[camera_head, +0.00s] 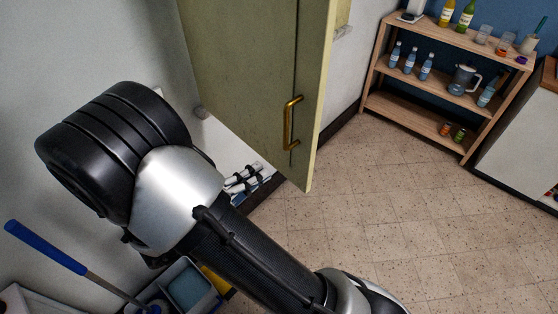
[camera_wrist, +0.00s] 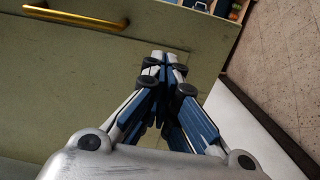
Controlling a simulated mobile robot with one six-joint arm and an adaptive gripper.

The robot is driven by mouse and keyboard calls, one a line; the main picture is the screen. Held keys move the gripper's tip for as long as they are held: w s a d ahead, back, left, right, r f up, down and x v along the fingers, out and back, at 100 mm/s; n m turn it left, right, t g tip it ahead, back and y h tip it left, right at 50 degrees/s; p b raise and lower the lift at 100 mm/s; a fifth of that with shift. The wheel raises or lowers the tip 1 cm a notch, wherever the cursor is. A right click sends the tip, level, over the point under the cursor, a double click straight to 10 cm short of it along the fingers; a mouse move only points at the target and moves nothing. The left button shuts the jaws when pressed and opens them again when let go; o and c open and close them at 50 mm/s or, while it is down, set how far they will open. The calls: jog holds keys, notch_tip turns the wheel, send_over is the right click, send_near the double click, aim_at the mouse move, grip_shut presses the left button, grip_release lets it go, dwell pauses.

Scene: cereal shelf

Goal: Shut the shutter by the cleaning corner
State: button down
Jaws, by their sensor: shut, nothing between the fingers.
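The shutter (camera_head: 250,70) is an olive-green panel standing open in the head view, with a brass bar handle (camera_head: 290,122) near its free edge. In the wrist view the shutter (camera_wrist: 60,85) fills much of the background, and the handle (camera_wrist: 75,17) lies at the upper left. My gripper (camera_wrist: 165,58) is shut and empty, its fingertips pointing past the handle's right end. In the head view my gripper (camera_head: 257,167) is partly hidden behind my arm, near the shutter's lower edge. I cannot tell whether it touches the shutter.
A blue-handled cleaning tool (camera_head: 45,248) and a bucket (camera_head: 190,287) stand at the lower left. A wooden shelf (camera_head: 455,95) with bottles and jars stands at the upper right, beside a white cabinet (camera_head: 520,150). The tiled floor between is clear.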

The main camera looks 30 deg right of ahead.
aim_at(289, 152)
jog(key=b+x, duration=0.2)
jog(key=x, duration=0.5)
jog(key=shift+d, duration=0.2)
